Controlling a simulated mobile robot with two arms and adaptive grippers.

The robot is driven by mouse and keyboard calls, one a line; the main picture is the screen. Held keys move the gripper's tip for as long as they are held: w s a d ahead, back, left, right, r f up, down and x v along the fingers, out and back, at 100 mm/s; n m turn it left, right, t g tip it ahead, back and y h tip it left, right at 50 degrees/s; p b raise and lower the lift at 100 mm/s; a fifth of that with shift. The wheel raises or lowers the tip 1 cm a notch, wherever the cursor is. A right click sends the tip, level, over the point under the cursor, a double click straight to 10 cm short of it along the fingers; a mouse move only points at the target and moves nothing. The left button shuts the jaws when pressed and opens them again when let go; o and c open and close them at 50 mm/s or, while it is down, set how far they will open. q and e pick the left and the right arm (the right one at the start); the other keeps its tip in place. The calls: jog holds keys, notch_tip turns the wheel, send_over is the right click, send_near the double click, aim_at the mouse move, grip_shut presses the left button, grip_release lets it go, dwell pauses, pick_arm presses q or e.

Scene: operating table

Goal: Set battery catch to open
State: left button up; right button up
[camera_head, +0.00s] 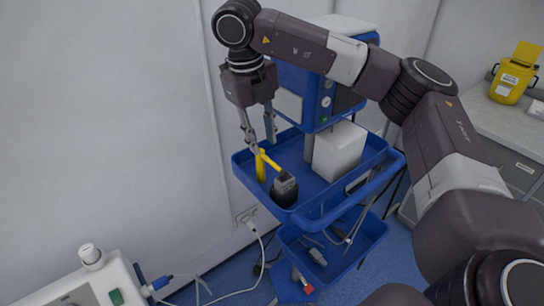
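A yellow and dark grey device (285,188) stands in the blue tray at the top of the cart, near its left corner. Its yellow part (262,167) has an upright piece and a slanting bar that leads to the dark block. I cannot make out a battery catch at this size. My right gripper (262,144) comes down from above with its fingers apart. Its fingertips are at the top of the yellow upright; I cannot tell whether they touch it. Nothing is visibly held. My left gripper is not in view.
A lower blue tray (345,262) holds small items. A white unit (88,285) stands at bottom left. A counter with a yellow bin (514,80) is at right.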

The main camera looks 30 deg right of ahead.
aim_at(273, 163)
jog(key=d+f, duration=0.1)
jog(key=f, duration=0.1)
jog(key=f+p, duration=0.1)
jog(key=f, duration=0.1)
jog(key=d+f+p, duration=0.1)
jog(key=f, duration=0.2)
jog(key=shift+d, duration=0.3)
grip_shut()
